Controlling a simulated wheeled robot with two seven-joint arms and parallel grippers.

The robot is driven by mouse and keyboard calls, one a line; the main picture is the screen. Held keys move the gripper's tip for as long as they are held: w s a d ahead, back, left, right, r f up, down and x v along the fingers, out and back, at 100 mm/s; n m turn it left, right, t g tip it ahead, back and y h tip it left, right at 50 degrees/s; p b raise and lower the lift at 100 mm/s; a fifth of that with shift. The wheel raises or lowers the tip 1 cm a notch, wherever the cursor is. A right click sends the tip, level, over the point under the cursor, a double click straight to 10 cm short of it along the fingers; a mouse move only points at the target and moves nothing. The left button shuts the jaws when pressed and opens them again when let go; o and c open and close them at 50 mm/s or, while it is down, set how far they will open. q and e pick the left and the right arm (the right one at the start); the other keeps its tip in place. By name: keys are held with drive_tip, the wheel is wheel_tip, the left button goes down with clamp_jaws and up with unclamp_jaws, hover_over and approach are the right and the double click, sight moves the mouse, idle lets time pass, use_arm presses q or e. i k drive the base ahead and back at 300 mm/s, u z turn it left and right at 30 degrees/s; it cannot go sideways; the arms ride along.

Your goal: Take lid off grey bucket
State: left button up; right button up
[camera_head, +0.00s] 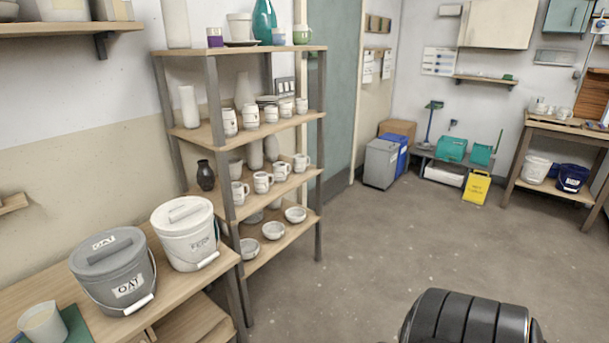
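The grey bucket (122,287) stands upright on the wooden table at the lower left, with a label on its front and a wire handle hanging down in front with a white grip. Its grey lid (107,247) is on top, with a raised bar across it, and looks seated on the rim. A white bucket (190,246) with a similar white lid (182,216) stands just behind it to the right. Neither of my grippers is in view, and nothing touches the grey bucket's lid.
A white cup (43,323) stands on a green mat (78,328) left of the grey bucket. Bare wooden tabletop (175,284) lies to the right of it. A shelf rack (210,100) with pottery stands behind the table. The floor (375,240) is open to the right.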

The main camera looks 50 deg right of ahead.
sight(108, 250)
drive_tip(key=z, duration=2)
drive_tip(key=i, duration=0.65)
drive_tip(key=u, duration=1.55)
